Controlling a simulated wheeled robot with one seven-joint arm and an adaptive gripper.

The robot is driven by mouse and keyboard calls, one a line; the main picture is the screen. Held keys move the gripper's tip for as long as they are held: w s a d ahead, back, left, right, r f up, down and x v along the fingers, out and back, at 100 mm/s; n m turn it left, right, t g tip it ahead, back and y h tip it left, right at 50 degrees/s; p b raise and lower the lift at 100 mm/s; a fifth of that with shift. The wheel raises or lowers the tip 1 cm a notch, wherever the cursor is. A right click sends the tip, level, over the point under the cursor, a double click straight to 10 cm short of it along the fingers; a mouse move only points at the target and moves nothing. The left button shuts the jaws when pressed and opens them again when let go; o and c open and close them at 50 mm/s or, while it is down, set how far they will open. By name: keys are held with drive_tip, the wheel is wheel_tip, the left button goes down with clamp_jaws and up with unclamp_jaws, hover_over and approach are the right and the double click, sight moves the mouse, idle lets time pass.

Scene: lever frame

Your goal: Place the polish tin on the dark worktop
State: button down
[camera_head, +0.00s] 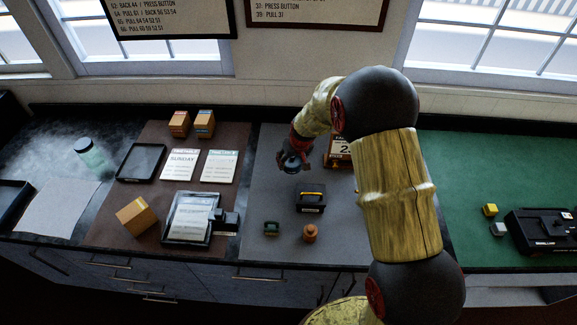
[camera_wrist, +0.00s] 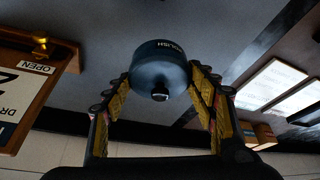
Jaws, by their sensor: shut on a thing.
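The polish tin (camera_wrist: 160,68) is a dark blue round tin with a POLISH label and a small knob facing the wrist camera. My gripper (camera_wrist: 162,88) is shut on it, with a yellow-padded finger on each side. In the head view the tin (camera_head: 291,163) is small and dark in my gripper (camera_head: 290,156), over the back left of the grey mat (camera_head: 265,190). It seems held above the mat; the gap is hard to judge.
An orange calendar-like box (camera_head: 338,152) stands right of my gripper. A black box with a yellow handle (camera_head: 311,198), a green object (camera_head: 271,228) and a brown one (camera_head: 310,233) are in front. The brown mat (camera_head: 150,190) holds trays, cards and boxes. A jar (camera_head: 90,152) and pale sheet (camera_head: 62,207) occupy the left worktop.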

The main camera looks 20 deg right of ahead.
sight(288, 166)
drive_tip(key=shift+w+a+f, duration=0.25)
drive_tip(key=shift+w+f, duration=0.25)
drive_tip(key=shift+w+a+f, duration=0.2)
drive_tip(key=shift+w+f, duration=0.3)
drive_tip(key=shift+w+a+f, duration=0.15)
drive_tip(key=shift+f, duration=1.7)
drive_tip(key=shift+f, duration=0.2)
drive_tip(key=c, duration=0.7)
unclamp_jaws()
drive_tip(key=shift+o, duration=0.2)
